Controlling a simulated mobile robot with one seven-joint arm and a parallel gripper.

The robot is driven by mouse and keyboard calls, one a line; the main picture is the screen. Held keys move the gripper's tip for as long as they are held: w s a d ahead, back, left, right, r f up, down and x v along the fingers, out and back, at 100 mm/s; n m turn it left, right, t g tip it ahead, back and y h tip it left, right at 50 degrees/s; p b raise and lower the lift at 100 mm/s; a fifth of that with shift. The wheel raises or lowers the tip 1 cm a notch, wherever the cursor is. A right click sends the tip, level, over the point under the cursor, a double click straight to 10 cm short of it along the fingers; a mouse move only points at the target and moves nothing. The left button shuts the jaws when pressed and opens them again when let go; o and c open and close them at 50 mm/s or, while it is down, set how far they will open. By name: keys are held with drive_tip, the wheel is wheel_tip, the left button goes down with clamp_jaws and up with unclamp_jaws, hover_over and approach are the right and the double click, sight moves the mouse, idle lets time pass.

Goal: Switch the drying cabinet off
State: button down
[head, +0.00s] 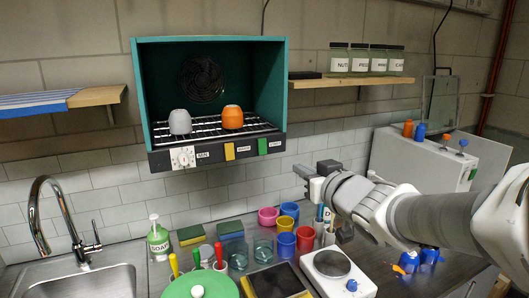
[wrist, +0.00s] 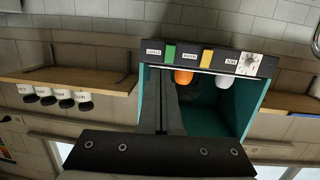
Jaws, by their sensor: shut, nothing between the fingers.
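The drying cabinet (head: 139,95) is a teal open-fronted box on the wall, with a dark rack inside. It shows upside down in the wrist view (wrist: 250,98). Its front strip (head: 216,154) carries a white dial (head: 182,157) at the left, a yellow switch (head: 229,152) in the middle and a green switch (head: 262,147) at the right, each with a small label too small to read surely. My gripper (head: 303,172) is shut and empty, to the right of and lower than the strip, apart from it in the head view. In the wrist view its dark fingers hide part of the cabinet.
A grey cup (head: 180,122) and an orange cup (head: 232,117) stand on the rack. A shelf (head: 350,81) with labelled jars is at the right, another (head: 97,96) at the left.

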sight(264, 150)
drive_tip(key=shift+w+a+n+y, duration=0.35)
drive_tip(key=shift+a+y, duration=0.25)
drive_tip(key=shift+a, duration=0.15)
drive_tip(key=x, duration=1.4)
drive_tip(key=shift+f, duration=0.15)
drive_tip(key=b, duration=0.3)
drive_tip(key=shift+w+f+t, duration=0.1)
drive_tip(key=shift+f+t, duration=0.2)
drive_tip(key=shift+r, duration=0.4)
drive_tip(key=shift+f, duration=0.15)
